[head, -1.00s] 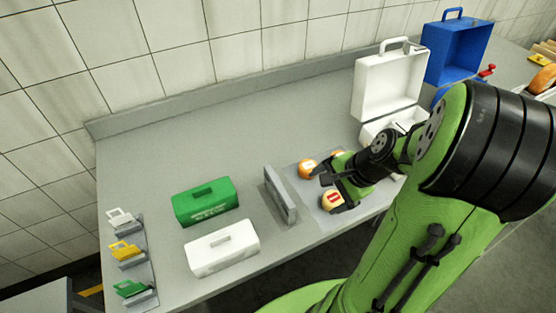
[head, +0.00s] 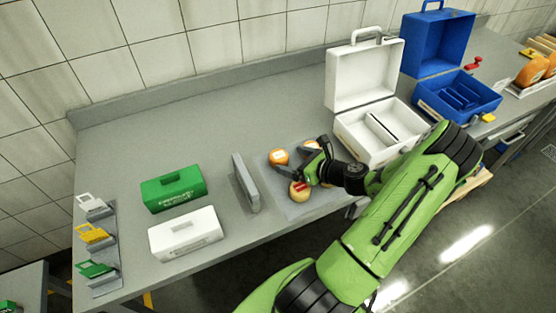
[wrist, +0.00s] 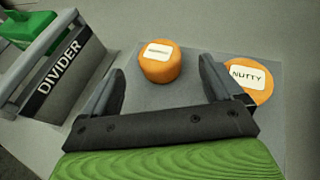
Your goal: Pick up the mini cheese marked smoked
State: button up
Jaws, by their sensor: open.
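An orange mini cheese (wrist: 160,63) with a small white label stands on the grey mat, ahead of and between my open fingers in the wrist view. Its label print is too small to read. It seems to be the left orange cheese (head: 279,157) in the head view. A second orange cheese marked NUTTY (wrist: 248,82) is beside my right finger; it shows at the back in the head view (head: 311,146). A paler cheese with a red label (head: 299,191) sits nearer the front. My gripper (wrist: 162,68) is open and empty, low among the cheeses.
A grey divider (head: 245,184) stands left of the mat (head: 318,203). Green (head: 173,189) and white (head: 186,234) closed cases lie beyond it. An open white case (head: 365,80) and an open blue case (head: 437,45) stand right. The back left of the counter is clear.

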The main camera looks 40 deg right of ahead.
aim_at(283, 158)
jog(key=x, duration=0.6)
jog(key=shift+w+a+f+b, duration=0.1)
jog(key=shift+w+f+b, duration=0.1)
jog(key=shift+b, duration=0.1)
jog(key=shift+s+r, duration=0.1)
jog(key=shift+c, duration=0.3)
jog(key=c, duration=1)
jog(key=shift+c, duration=0.2)
